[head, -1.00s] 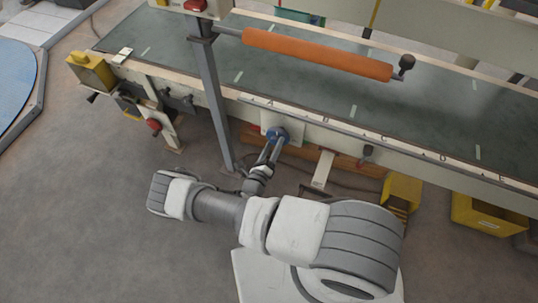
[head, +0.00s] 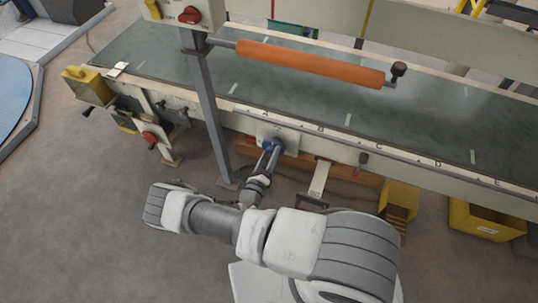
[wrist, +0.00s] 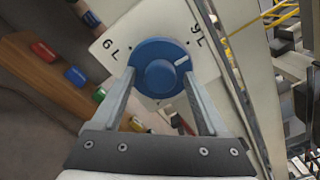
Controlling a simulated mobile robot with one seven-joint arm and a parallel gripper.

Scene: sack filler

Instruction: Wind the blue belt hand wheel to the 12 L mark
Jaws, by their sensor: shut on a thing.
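The blue hand wheel (wrist: 150,52) sits on a pale plate (wrist: 112,30) and also shows on the machine's side in the head view (head: 273,143). Its white pointer line points up and right in the wrist view, a little clockwise of the dot by the "9 L" label (wrist: 197,35). A "6 L" label (wrist: 109,49) is at the plate's upper left. I see no 12 L label; the plate's lower part is partly hidden by the wheel and fingers. My gripper (wrist: 160,78) is shut on the wheel, one finger at each side; it also shows in the head view (head: 267,158).
The green conveyor belt (head: 300,100) runs above the wheel, with an orange roller (head: 310,63) over it. A grey post (head: 208,115) stands close left of my gripper. Yellow bins (head: 480,218) are at the right. Floor at the left is open.

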